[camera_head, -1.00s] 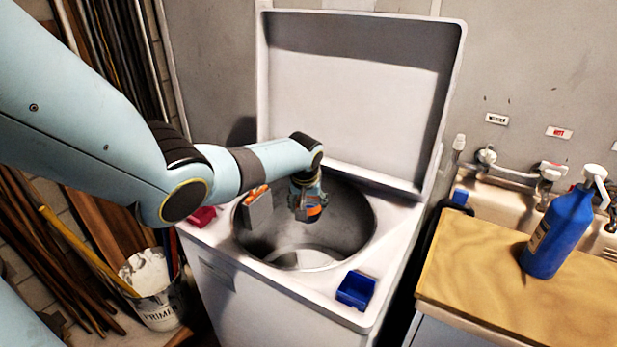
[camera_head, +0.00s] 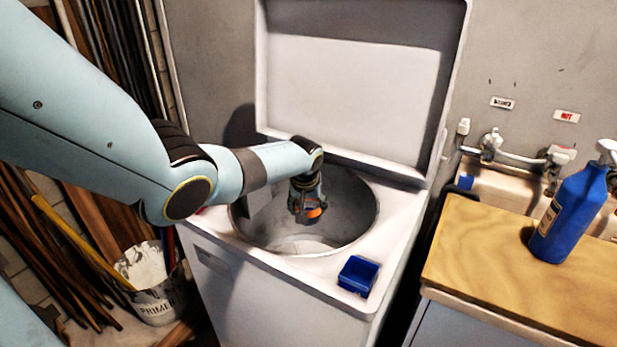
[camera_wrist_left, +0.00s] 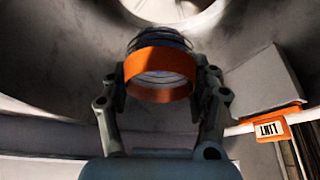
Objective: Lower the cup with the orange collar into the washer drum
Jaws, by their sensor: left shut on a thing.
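The cup with the orange collar (camera_wrist_left: 160,66) is between the fingers of my left gripper (camera_wrist_left: 160,92) in the left wrist view. Its orange collar faces the camera, and its ribbed dark body points away into the drum. In the head view the left gripper (camera_head: 306,212) points down inside the opening of the washer drum (camera_head: 350,215), with a bit of the orange collar (camera_head: 315,212) showing at its fingers. The gripper is shut on the cup. The drum's grey wall surrounds it, and its floor shows below. My right gripper is not in view.
The washer's lid (camera_head: 350,100) stands open behind the drum. A lint holder with an orange label (camera_wrist_left: 272,128) is at the drum's rim. A blue bottle (camera_head: 570,222) stands on a wooden counter (camera_head: 480,250).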

